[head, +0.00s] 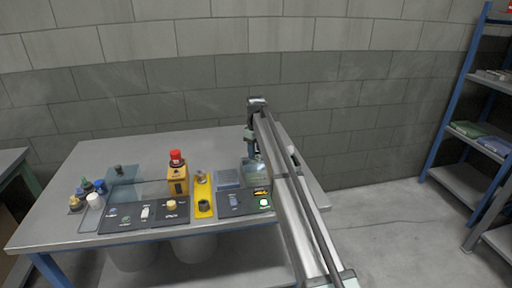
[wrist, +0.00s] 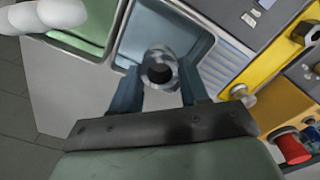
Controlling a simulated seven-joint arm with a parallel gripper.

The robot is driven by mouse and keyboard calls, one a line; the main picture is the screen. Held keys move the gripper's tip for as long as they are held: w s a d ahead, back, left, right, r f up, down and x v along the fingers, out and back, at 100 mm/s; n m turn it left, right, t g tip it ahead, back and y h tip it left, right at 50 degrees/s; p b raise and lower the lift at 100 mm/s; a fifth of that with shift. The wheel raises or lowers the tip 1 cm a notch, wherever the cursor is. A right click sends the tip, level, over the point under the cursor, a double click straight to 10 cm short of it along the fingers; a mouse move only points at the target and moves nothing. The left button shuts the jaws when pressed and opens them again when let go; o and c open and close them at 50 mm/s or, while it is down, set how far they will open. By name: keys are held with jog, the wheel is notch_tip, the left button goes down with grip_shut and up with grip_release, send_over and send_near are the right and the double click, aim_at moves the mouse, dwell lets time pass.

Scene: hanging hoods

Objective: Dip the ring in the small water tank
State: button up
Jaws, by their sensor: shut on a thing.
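My gripper (wrist: 159,82) is shut on a dark metal ring (wrist: 159,66), held between the fingertips with its hole visible in the wrist view. The ring appears over the blue-grey basin (wrist: 202,48) in that view; its height over the basin and any contact are unclear. A green basin (wrist: 92,36) lies just left of the blue-grey one; I cannot tell which is the small water tank, and no water surface is clear. In the head view, my gripper (head: 250,150) is at a clear-walled tank (head: 254,174) at the table's right; the ring is too small to make out there.
A ribbed blue-grey board (head: 228,178), a yellow tray (head: 204,195) and an ochre box (head: 178,182) with a red knob (head: 176,157) stand left of the tank. Dark panels (head: 145,214) line the front. The rear of the table (head: 140,148) is clear.

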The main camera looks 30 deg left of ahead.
jog(key=shift+f, duration=4.05)
jog(key=shift+r, duration=0.4)
dwell(2.4)
jog(key=shift+r, duration=4.1)
